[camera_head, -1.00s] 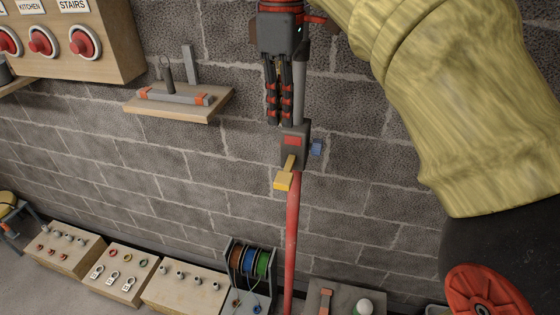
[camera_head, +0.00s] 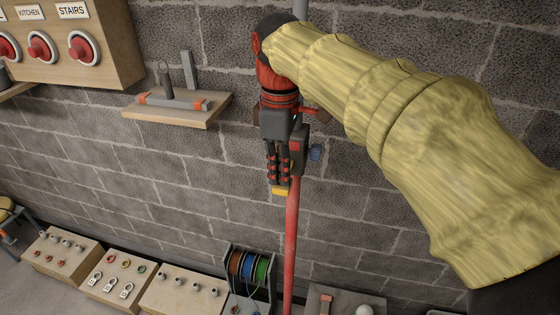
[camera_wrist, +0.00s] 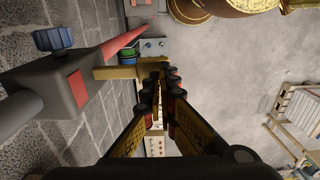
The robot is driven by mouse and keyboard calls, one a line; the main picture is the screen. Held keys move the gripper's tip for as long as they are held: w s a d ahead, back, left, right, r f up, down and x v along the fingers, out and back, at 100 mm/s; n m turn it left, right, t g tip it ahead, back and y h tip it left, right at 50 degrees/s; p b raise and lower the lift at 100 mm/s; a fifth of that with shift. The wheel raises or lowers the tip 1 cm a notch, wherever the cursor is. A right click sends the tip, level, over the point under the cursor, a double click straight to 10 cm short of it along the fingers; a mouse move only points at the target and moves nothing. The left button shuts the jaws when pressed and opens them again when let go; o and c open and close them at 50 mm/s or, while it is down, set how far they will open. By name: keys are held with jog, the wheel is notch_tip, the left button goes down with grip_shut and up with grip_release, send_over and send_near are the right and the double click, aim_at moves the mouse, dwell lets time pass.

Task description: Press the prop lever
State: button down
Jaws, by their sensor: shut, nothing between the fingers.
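The prop is an upright pole, red below (camera_head: 292,235), with a dark grey housing (camera_head: 298,147) that carries a red patch and a blue knob (camera_head: 315,153). The yellow prop lever (camera_head: 281,192) sticks out from the housing; it also shows in the wrist view (camera_wrist: 114,72). My gripper (camera_head: 280,183) points down with its fingers together and empty. Its fingertips (camera_wrist: 160,74) are at the lever's outer end and hide part of it. I cannot tell for certain whether they touch it.
A small wall shelf (camera_head: 150,112) holding tools is to the left. A wooden panel (camera_head: 118,50) with red buttons is at upper left. A cable reel rack (camera_head: 249,265) and wooden boxes (camera_head: 182,293) stand low along the block wall.

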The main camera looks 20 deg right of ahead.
aim_at(279, 187)
jog(key=shift+f, duration=0.2)
jog(key=b, duration=0.1)
jog(key=f+t+b, duration=0.1)
jog(key=f+h+b, duration=0.1)
jog(key=b, duration=0.1)
jog(key=shift+s+a+f, duration=0.1)
jog(key=shift+s+a, duration=0.15)
jog(key=shift+s, duration=0.05)
notch_tip(279, 187, down, 2)
jog(key=t+h+b, duration=0.1)
jog(key=t+b, duration=0.1)
jog(key=b, duration=0.2)
jog(key=shift+s+f, duration=0.1)
jog(key=shift+r, duration=0.25)
jog(key=shift+r+p, duration=0.55)
jog(key=shift+r, duration=0.1)
jog(key=shift+r+p, duration=0.45)
jog(key=shift+r, duration=0.05)
jog(key=w+p+v, duration=0.1)
jog(key=p+v, duration=0.2)
jog(key=v, duration=1)
jog(key=shift+d+r, duration=0.15)
jog(key=shift+d, duration=0.1)
